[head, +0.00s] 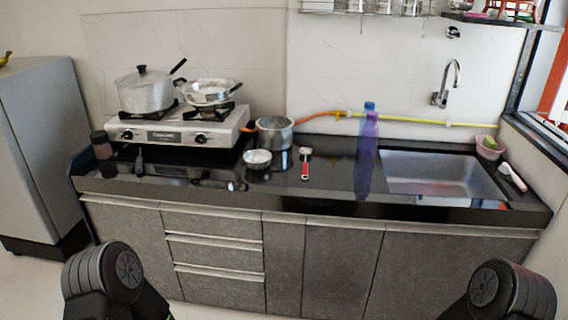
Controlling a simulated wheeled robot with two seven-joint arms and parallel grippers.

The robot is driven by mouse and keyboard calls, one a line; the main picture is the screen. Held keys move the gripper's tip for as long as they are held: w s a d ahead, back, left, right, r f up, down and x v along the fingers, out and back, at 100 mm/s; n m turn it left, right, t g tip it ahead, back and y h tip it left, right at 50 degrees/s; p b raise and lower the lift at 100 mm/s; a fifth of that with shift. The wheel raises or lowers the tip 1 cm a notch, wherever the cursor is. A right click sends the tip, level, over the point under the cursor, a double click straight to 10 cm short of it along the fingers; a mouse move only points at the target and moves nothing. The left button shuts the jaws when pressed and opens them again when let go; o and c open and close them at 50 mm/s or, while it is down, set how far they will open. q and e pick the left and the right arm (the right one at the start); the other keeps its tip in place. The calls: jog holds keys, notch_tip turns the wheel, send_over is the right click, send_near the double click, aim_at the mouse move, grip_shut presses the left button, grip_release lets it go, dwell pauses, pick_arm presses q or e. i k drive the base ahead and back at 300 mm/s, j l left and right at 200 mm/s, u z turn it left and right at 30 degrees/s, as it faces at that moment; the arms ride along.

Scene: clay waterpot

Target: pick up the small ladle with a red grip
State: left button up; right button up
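The small ladle with a red grip (305,170) lies on the black countertop, a little right of the middle of the head view. Its metal bowl end points to the back and its red grip points to the front edge. Nothing covers it. Only round black parts of my two arms show, at the bottom left and bottom right corners, well apart from the counter. Neither of my grippers is in view.
A small bowl (257,159) and a steel pot (274,133) stand left of the ladle. A purple bottle (367,150) stands to its right, before the sink (437,174). A stove (178,132) with pots is at the left. Drawers and cabinets (214,256) are below.

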aim_at(305, 151)
jog(key=i+l, duration=0.2)
jog(key=i, duration=0.25)
jog(key=i+l, duration=0.15)
jog(key=i, duration=0.3)
jog(key=i+l, duration=0.2)
jog(key=i, duration=0.25)
jog(key=u, duration=1.45)
